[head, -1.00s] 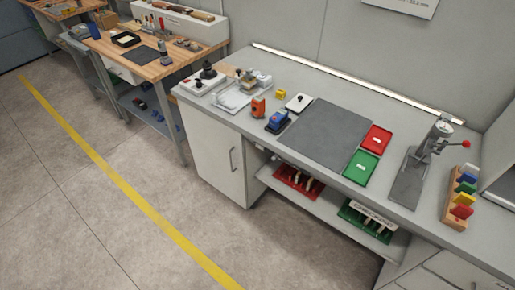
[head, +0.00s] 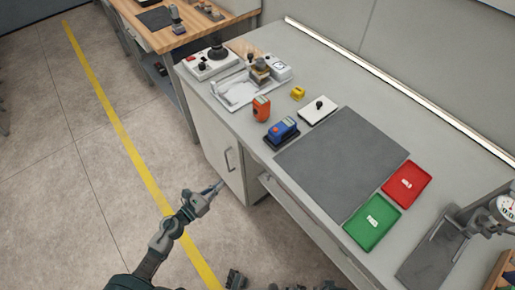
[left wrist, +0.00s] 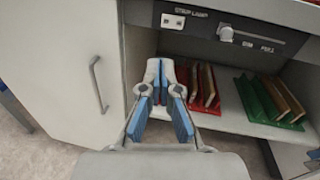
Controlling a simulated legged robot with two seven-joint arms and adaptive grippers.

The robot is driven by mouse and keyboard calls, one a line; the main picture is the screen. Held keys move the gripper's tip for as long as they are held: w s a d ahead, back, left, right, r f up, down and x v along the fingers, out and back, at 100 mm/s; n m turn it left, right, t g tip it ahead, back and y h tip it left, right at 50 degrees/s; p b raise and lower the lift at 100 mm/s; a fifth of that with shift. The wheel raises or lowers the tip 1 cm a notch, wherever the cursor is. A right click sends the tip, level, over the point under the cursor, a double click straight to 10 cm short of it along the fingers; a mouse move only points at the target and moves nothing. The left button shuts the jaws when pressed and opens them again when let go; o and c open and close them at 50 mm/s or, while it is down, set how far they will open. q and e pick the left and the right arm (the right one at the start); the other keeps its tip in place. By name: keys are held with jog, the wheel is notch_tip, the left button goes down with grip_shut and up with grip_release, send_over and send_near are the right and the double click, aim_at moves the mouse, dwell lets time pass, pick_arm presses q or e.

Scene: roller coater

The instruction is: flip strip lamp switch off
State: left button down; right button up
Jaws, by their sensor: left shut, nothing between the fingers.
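The strip lamp (head: 385,88) runs along the wall behind the bench and looks bright white. In the left wrist view a dark panel under the worktop bears the label STRIP LAMP, with a small pale rocker switch (left wrist: 173,21) beneath it. My left gripper (head: 218,186) is shut and empty, in front of the bench by the cabinet door. In the left wrist view its blue-padded fingers (left wrist: 160,68) point toward the bench, below the switch and apart from it. Dark parts at the bottom edge of the head view may be my right arm; its fingers cannot be made out.
Right of the switch are a round knob (left wrist: 226,33) and a slider marked DIM. Below, a shelf holds a red rack (left wrist: 203,88) and a green rack (left wrist: 268,100). A cabinet handle (left wrist: 97,84) is at left. A grey mat (head: 340,165) and small tools lie on the bench.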

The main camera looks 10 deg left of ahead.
pick_arm(q)
jog(key=w+d+m+p, duration=0.1)
jog(key=w+d+p, duration=0.1)
jog(key=w+d, duration=0.5)
jog(key=w, duration=0.4)
jog(key=shift+w+d+r+h+p, duration=0.3)
jog(key=shift+w, duration=0.1)
pick_arm(e)
notch_tip(320, 180, down, 6)
jog(key=s, duration=0.1)
jog(key=shift+f, duration=0.2)
jog(key=shift+d, duration=0.1)
jog(key=shift+s, duration=0.1)
